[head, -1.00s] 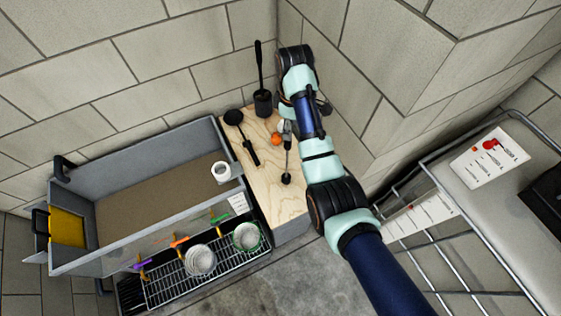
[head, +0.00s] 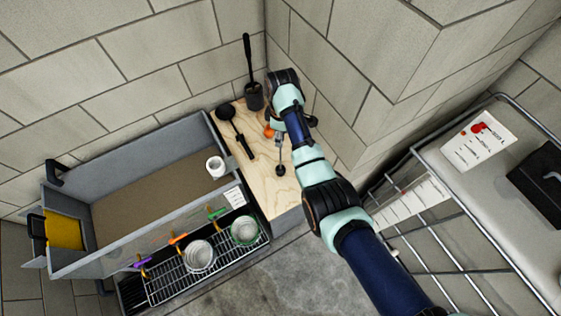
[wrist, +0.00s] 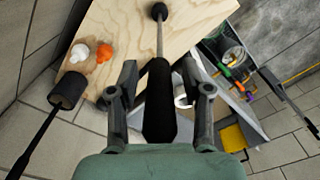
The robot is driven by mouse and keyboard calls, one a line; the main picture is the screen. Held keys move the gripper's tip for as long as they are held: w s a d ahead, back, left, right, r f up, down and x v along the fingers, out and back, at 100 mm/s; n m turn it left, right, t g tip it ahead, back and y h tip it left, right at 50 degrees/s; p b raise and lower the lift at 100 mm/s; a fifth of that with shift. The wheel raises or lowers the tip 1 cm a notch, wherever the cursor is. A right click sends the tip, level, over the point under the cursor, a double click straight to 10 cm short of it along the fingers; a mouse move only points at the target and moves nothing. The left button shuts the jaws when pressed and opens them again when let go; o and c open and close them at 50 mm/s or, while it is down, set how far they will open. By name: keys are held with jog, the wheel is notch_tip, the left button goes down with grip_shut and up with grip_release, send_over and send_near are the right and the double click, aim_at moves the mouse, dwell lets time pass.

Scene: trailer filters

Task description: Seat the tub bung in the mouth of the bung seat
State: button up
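I take the orange knob-like piece on the wooden counter for the tub bung (head: 268,131); it also shows in the wrist view (wrist: 104,52), beside a small white piece (wrist: 79,53). I take the white hollow ring in the grey tub for the bung seat (head: 215,167); its mouth faces up and looks empty. In the wrist view my fingers partly hide it (wrist: 181,101). My gripper (wrist: 160,75) is open above the counter, its fingers apart on either side of a black-handled tool (wrist: 160,105), with gaps showing. The bung lies left of the fingers in the wrist view.
A ladle (head: 227,112) lies on the wooden counter (head: 262,185). A brush in a black holder (head: 253,97) stands at the back by the wall. The grey tub (head: 120,235) has a raised wall. A wire rack with bowls (head: 200,256) stands in front.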

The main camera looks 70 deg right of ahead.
grip_shut()
jog(key=shift+r, duration=0.1)
